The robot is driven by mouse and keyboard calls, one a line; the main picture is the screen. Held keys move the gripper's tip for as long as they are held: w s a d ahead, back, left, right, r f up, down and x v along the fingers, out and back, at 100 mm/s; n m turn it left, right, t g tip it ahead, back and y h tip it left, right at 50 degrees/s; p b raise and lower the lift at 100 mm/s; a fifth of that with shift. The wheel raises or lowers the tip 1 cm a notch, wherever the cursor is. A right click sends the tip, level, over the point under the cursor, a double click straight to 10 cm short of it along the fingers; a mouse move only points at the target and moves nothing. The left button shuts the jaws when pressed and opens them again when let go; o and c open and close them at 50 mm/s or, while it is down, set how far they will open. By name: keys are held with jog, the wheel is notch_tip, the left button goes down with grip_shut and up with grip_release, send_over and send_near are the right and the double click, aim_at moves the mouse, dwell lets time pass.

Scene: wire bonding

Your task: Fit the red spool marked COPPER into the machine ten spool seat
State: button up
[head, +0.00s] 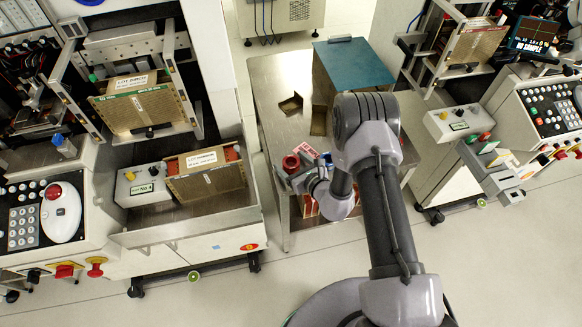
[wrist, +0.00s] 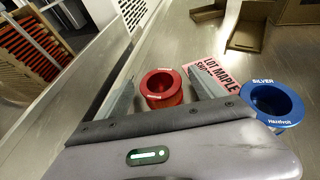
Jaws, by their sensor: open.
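The red spool (wrist: 162,88) stands on the steel table between the two fingers of my gripper (wrist: 160,72) in the wrist view. Its small white labels are too small to read. My gripper is open, with a finger on either side of the spool; I cannot tell whether either touches it. In the head view the red spool (head: 291,163) shows at the tip of my gripper (head: 297,172). A blue spool (wrist: 272,103) marked SILVER stands to the right. I cannot pick out the machine ten spool seat.
Open brown boxes (wrist: 250,35) lie farther back on the steel table (head: 268,85). A teal-topped block (head: 352,62) stands at its back. Machines with magazines (head: 205,180) flank the table on both sides.

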jog(key=shift+w+a+f, duration=0.15)
jog(key=shift+w, duration=0.15)
jog(key=c, duration=1.5)
jog(key=shift+o, duration=0.2)
